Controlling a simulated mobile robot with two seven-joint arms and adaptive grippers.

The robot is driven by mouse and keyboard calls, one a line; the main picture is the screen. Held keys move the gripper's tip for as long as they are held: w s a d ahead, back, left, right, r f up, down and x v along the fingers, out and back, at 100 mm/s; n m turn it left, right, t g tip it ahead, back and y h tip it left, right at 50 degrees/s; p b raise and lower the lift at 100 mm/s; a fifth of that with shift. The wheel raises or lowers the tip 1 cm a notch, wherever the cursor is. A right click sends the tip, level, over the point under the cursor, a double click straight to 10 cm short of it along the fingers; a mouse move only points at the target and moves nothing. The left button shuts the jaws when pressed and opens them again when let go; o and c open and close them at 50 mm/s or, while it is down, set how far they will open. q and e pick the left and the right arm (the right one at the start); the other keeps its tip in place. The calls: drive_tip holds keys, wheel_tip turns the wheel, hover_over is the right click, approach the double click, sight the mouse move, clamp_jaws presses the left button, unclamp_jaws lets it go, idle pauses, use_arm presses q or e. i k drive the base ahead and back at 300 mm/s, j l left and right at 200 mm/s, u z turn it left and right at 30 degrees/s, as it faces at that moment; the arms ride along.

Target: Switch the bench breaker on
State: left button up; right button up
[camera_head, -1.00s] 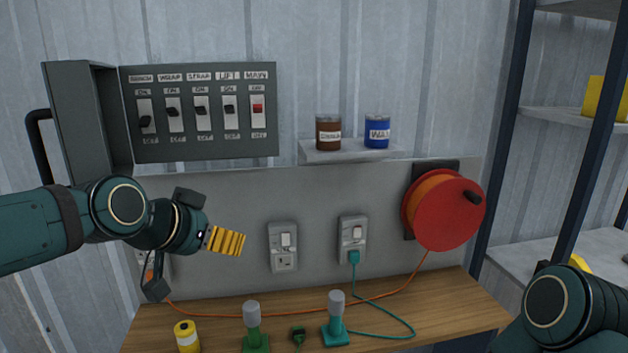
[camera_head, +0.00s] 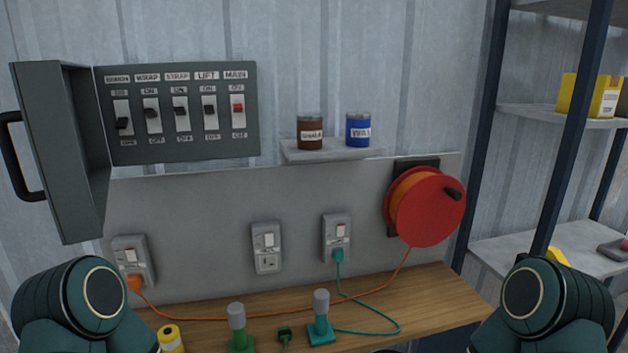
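The breaker panel (camera_head: 185,150) is on the wall at the upper left, with its grey door (camera_head: 62,150) swung open to the left. The bench breaker (camera_head: 122,123), under the "BENCH" label at the far left of the row, has its dark lever low, toward OFF. The wrap (camera_head: 152,113), strap (camera_head: 181,112) and lift (camera_head: 210,110) levers sit higher, toward ON. The main breaker (camera_head: 238,108) has a red lever, also high. Neither gripper shows; only my arm links show at the lower left and lower right, apart from the panel.
Three sockets line the wall: left (camera_head: 142,246), middle (camera_head: 257,240) and right (camera_head: 330,228). A shelf (camera_head: 300,157) with two cans and a red cable reel (camera_head: 432,207) are to the right. The bench (camera_head: 440,285) bears green-based objects, cables and a yellow can (camera_head: 170,334).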

sight(122, 123)
drive_tip(key=j+u, duration=0.15)
drive_tip(key=j, duration=0.4)
drive_tip(key=i+j+u, duration=0.15)
drive_tip(key=j, duration=0.35)
drive_tip(key=j+u, duration=0.15)
drive_tip(key=j, duration=0.4)
drive_tip(key=l+u, duration=0.25)
drive_tip(key=l, duration=0.4)
drive_tip(key=l+u, duration=0.25)
drive_tip(key=l, duration=0.35)
